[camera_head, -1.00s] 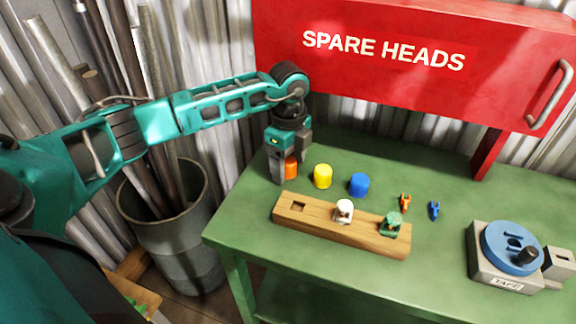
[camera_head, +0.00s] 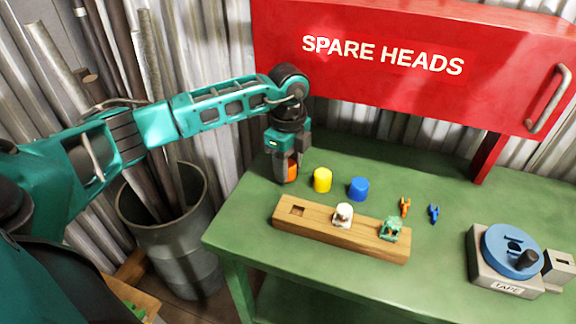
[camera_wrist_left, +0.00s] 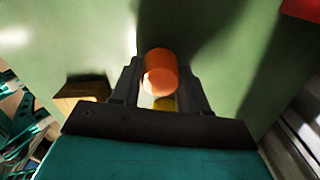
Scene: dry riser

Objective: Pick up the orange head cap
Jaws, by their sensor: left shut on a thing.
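The orange head cap (camera_head: 292,169) is between the fingers of my left gripper (camera_head: 287,172), at the back left of the green bench. In the left wrist view the orange cap (camera_wrist_left: 161,70) sits between both fingers of my left gripper (camera_wrist_left: 160,88), which is shut on it. I cannot tell for sure whether the cap still touches the bench. A yellow cap (camera_head: 322,180) and a blue cap (camera_head: 359,188) stand upright to the right of it. The yellow one shows partly behind the orange cap in the wrist view (camera_wrist_left: 165,103). My right gripper is not in view.
A wooden block (camera_head: 320,232) in front holds a white piece (camera_head: 342,214) and a green piece (camera_head: 390,229), with an empty square hole at its left. Small orange (camera_head: 405,206) and blue clips (camera_head: 433,213) lie right.

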